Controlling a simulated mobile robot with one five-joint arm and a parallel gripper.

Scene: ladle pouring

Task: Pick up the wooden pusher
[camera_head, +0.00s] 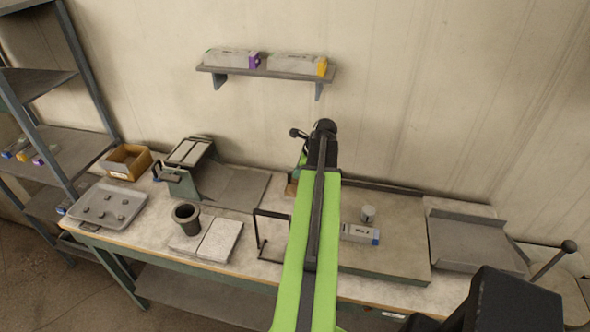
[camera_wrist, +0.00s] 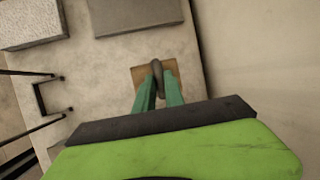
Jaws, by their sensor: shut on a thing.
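The wooden pusher (camera_wrist: 142,76) shows in the wrist view as a brown wooden block with a dark rounded grip standing up from its middle. My gripper (camera_wrist: 159,84) has its green fingers shut on that grip, one on each side. The block lies beyond the fingertips, over the pale bench top; I cannot tell whether it touches the bench. In the head view, a brown corner of the pusher (camera_head: 291,189) shows left of my green arm, which hides the rest.
A dark frame stand (camera_head: 260,232) stands left of my arm. A dark crucible (camera_head: 186,216) sits on pale slabs farther left. Right of my arm, a small cylinder (camera_head: 368,213) and a labelled box (camera_head: 360,234) stand on a raised plate. A wall shelf (camera_head: 266,72) holds two boxes above.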

